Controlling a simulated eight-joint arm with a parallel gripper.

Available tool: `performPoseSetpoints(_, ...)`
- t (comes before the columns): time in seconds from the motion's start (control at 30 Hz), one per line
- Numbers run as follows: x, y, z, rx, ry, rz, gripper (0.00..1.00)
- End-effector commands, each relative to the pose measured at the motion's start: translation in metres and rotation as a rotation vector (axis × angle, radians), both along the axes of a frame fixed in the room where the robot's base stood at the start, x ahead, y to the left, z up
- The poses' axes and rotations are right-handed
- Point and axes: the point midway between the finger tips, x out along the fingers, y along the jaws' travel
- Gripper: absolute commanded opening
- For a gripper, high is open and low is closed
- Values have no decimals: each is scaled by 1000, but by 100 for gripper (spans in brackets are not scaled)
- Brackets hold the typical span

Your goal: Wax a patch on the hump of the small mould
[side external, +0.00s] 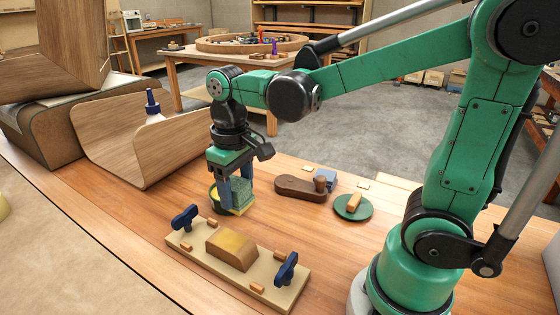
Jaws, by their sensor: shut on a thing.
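The small mould is a pale board (195,257) at the front centre, with a brown wooden hump (232,252) in its middle. The top of the hump looks yellowish. My gripper (236,202) points down behind the mould, shut on a sponge-like pad (241,208) with a blue-green upper part and a yellow lower edge. A dark round tin (214,198) with a yellowish rim or content is just left of the pad, partly hidden by the fingers. I cannot tell whether pad and tin touch.
Blue clamp knobs (185,218) (287,268) and several small wooden blocks sit on the board. A bent wooden sheet (135,135) with a blue-capped bottle (152,103) stands left. A brown wooden tool (300,187) and a green disc (353,208) bearing a wooden piece lie right.

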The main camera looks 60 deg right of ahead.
Motion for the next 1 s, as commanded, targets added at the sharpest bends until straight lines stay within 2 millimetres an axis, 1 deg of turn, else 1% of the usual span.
performPoseSetpoints(0.13,0,0,14,0,0,0,8)
performPoseSetpoints(0.3,0,0,23,0,0,0,8)
performPoseSetpoints(0.83,0,0,24,0,0,-1,8)
performPoseSetpoints(0.93,2,-9,31,0,0,-5,8)
performPoseSetpoints(1.0,3,-22,42,0,0,-7,8)
